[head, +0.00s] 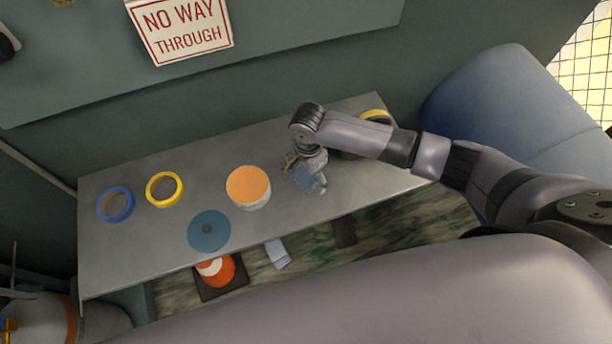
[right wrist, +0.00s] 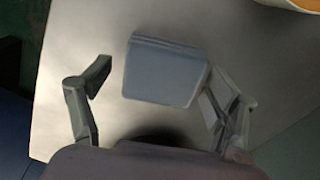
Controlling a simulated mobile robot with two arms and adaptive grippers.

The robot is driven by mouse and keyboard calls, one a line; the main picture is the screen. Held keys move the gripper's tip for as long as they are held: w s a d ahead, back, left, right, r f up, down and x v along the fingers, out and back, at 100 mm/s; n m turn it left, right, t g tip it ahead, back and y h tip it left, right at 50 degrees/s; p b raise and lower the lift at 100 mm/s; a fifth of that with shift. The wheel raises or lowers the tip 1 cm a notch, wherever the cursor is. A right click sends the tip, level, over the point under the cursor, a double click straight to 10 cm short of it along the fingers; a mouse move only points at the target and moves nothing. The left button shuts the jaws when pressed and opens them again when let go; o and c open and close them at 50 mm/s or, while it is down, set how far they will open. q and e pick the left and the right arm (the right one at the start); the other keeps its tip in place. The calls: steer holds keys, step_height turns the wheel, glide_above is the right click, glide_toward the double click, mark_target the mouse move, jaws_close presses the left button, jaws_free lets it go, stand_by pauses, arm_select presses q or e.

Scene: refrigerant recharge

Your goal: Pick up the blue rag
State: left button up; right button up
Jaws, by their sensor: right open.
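The blue rag (head: 310,181) is a small folded grey-blue cloth lying on the grey table, right of the orange-topped tub. My right gripper (head: 306,164) is over it, pointing down, and hides part of it in the head view. In the right wrist view the rag (right wrist: 162,72) shows as a neat folded block. The open fingers of my right gripper (right wrist: 155,84) are on either side of its near part. The right finger looks close to the rag's edge; whether it touches is unclear. There is a gap at the left finger. My left gripper is not in view.
The table (head: 130,245) also holds a blue tape roll (head: 103,205), a yellow tape roll (head: 150,193), a blue disc (head: 208,232) and a round tub (head: 249,187). Another yellow ring (head: 374,114) is partly behind my right arm. An orange cone (head: 224,272) stands below the front edge.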

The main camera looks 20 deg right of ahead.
steer(key=c, duration=1.2)
